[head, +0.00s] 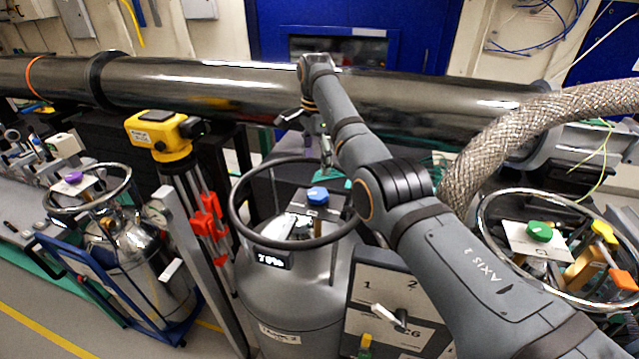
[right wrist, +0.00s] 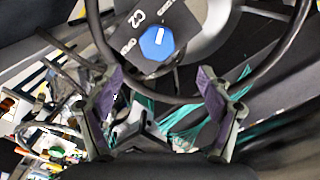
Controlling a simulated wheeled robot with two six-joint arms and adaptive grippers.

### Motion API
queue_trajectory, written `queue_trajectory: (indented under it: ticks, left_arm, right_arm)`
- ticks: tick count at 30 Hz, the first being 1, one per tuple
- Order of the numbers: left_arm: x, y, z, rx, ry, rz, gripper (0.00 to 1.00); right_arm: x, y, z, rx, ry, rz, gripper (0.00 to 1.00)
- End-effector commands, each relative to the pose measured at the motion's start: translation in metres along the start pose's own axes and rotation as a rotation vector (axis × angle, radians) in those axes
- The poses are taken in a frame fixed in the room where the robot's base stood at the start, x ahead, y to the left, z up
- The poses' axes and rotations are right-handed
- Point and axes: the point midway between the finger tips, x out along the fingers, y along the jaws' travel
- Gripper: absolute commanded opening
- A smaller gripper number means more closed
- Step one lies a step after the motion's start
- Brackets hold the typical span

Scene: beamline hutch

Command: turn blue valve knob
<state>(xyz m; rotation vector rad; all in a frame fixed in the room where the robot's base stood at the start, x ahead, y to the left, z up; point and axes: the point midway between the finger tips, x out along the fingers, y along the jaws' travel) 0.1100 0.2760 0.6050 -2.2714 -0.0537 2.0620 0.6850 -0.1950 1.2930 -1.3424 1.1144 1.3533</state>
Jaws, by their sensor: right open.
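The blue valve knob (head: 317,195) sits on top of a grey tank (head: 300,290), inside its round dark handle ring (head: 236,205). In the right wrist view the blue knob (right wrist: 157,44) is eight-sided with a white mark, next to a plate lettered C2. My right gripper (head: 326,152) hangs just beyond the knob in the head view, partly hidden by my own arm. In the right wrist view its two fingers (right wrist: 158,85) are spread, with nothing between them. The knob appears ahead of the fingertips, apart from them. My left gripper is not in view.
A tank with a purple knob (head: 73,177) stands left, and one with a green knob (head: 540,231) right. A yellow instrument (head: 157,135) on a tripod stands beside the middle tank. A large pipe (head: 200,82) crosses behind; a braided hose (head: 520,130) arches at right.

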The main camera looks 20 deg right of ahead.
Motion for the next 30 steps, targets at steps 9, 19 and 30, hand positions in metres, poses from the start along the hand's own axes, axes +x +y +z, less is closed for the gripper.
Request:
queue_trajectory:
  ticks: [9, 19, 30]
  left_arm:
    - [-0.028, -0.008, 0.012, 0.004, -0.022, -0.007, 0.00]
    - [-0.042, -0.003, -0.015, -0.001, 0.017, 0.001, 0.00]
    - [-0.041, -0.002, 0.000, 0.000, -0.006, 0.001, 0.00]
  right_arm:
    - [0.056, 0.001, 0.000, -0.001, -0.001, 0.004, 0.79]
    - [0.100, 0.000, 0.000, -0.001, 0.000, -0.001, 0.79]
    - [0.102, 0.000, 0.000, -0.001, 0.000, -0.001, 0.64]
